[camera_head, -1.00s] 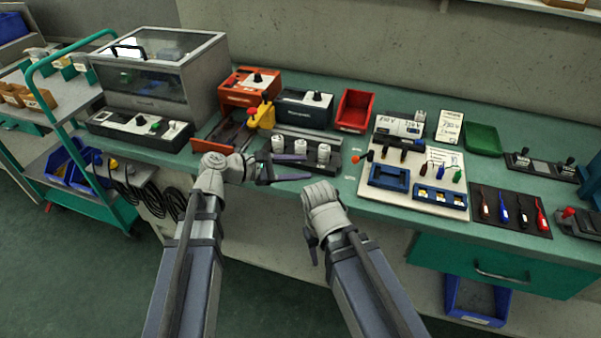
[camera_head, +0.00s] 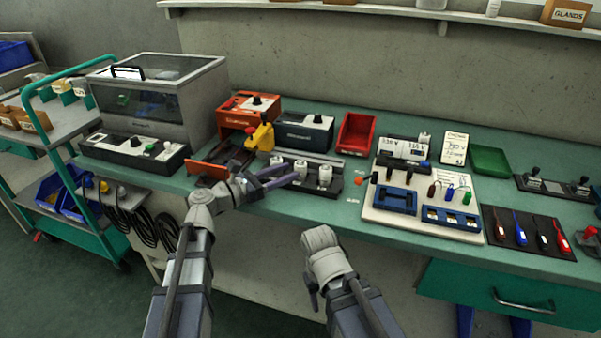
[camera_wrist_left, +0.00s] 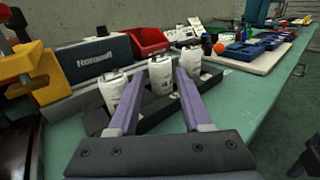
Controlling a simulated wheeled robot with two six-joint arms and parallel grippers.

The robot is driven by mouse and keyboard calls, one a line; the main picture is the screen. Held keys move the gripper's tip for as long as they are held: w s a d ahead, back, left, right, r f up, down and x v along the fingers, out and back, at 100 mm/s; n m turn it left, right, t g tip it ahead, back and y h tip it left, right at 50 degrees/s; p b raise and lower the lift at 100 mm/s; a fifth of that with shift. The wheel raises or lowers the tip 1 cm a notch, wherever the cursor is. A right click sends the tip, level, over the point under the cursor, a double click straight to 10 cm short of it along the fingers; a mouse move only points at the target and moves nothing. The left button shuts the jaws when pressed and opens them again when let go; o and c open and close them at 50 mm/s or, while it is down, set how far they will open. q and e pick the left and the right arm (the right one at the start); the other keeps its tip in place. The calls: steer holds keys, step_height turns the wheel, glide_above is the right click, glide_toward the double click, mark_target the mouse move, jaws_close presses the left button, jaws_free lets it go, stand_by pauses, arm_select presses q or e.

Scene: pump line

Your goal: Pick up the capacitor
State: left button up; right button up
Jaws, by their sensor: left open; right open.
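Three white cylindrical capacitors stand upright in a dark rack (camera_head: 335,189) on the bench: a left one (camera_wrist_left: 112,90), a middle one (camera_wrist_left: 160,77) and a right one (camera_head: 325,174). My left gripper (camera_head: 289,174) is open at the front of the rack, its purple fingers pointing at the capacitors. In the left wrist view, the open fingers (camera_wrist_left: 159,82) frame the middle capacitor; nothing is gripped, and whether they touch it I cannot tell. My right gripper (camera_head: 312,286) hangs low in front of the bench, away from the rack, its fingers mostly hidden.
Left of the rack stand a yellow clamp (camera_head: 261,136) and an orange box (camera_head: 247,110). Behind are a dark instrument box (camera_head: 303,133) and a red bin (camera_head: 356,133). A pale board (camera_head: 420,217) with blue parts lies to the right. The bench's front strip is mostly clear.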

mark_target(300, 163)
arm_select(q)
steer(key=shift+x, duration=2.65)
steer(key=shift+r, duration=0.2)
jaws_close()
